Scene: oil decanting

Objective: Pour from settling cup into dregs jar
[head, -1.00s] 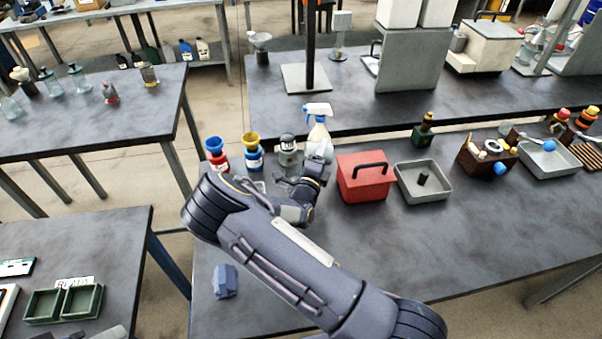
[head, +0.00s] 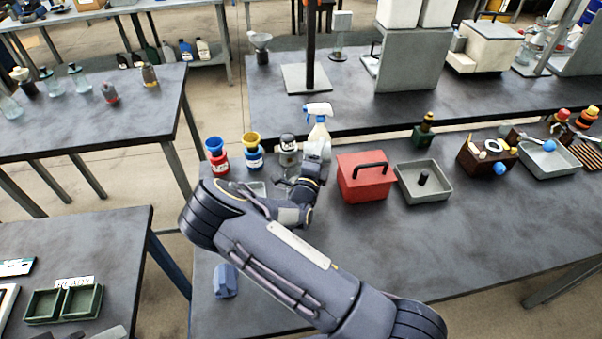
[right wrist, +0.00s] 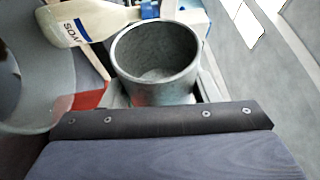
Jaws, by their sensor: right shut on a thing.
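My right gripper (head: 310,165) reaches to the back of the middle table and is shut on a grey cup, taken to be the settling cup. In the right wrist view the cup (right wrist: 157,65) is open-topped, its mouth facing the camera; its inside looks grey and I cannot tell how much liquid it holds. A large, cut-off rounded grey shape (right wrist: 18,85) at the wrist view's left may be that jar. My left gripper is not in view.
A spray bottle (head: 319,128) stands right behind the gripper. A red bottle (head: 220,164) and a blue bottle (head: 254,160) with funnels stand left. A red box (head: 364,184) and a grey tray (head: 424,187) are right. A blue cloth (head: 226,281) lies on the clear front.

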